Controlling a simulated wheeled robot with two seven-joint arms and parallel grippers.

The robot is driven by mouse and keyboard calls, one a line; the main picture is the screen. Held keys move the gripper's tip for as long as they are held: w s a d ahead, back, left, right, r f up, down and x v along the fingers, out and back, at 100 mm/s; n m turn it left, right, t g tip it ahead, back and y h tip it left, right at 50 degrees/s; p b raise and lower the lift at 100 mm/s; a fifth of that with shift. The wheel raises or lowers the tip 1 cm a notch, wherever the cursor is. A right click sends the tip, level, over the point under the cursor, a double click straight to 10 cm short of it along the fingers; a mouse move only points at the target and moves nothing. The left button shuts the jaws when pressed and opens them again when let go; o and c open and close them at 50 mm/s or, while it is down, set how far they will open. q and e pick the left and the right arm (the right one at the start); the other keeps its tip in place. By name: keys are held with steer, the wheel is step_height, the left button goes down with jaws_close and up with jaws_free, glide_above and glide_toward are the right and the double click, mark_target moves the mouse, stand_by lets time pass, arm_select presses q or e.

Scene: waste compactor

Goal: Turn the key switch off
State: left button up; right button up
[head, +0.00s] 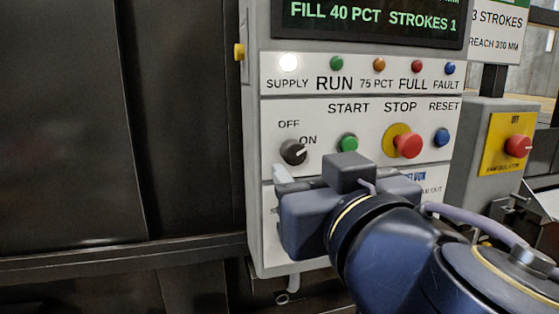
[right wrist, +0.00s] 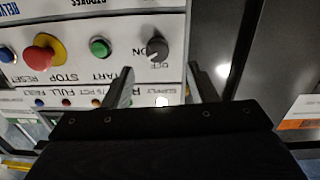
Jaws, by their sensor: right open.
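The key switch (head: 293,151) is a round dark knob with a white pointer on the panel's left side. Its pointer is turned toward the ON label, with OFF printed above it. My right gripper (head: 281,174) is just below the switch in the head view, its body hiding the panel's lower part. In the right wrist view, the key switch (right wrist: 157,48) appears upside down, just beyond the gap between the two spread fingers of my right gripper (right wrist: 160,69). My left gripper is out of view.
Beside the switch are the green START button (head: 347,142), red STOP button (head: 407,145) and blue RESET button (head: 441,137). Above, the white SUPPLY lamp (head: 288,62) is lit. A red rotary switch (head: 518,146) sits on a grey box at right. Dark metal panels fill the left.

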mark_target(296, 155)
steer(key=p+x, duration=0.1)
steer(key=x, duration=0.5)
steer(key=shift+w, duration=0.45)
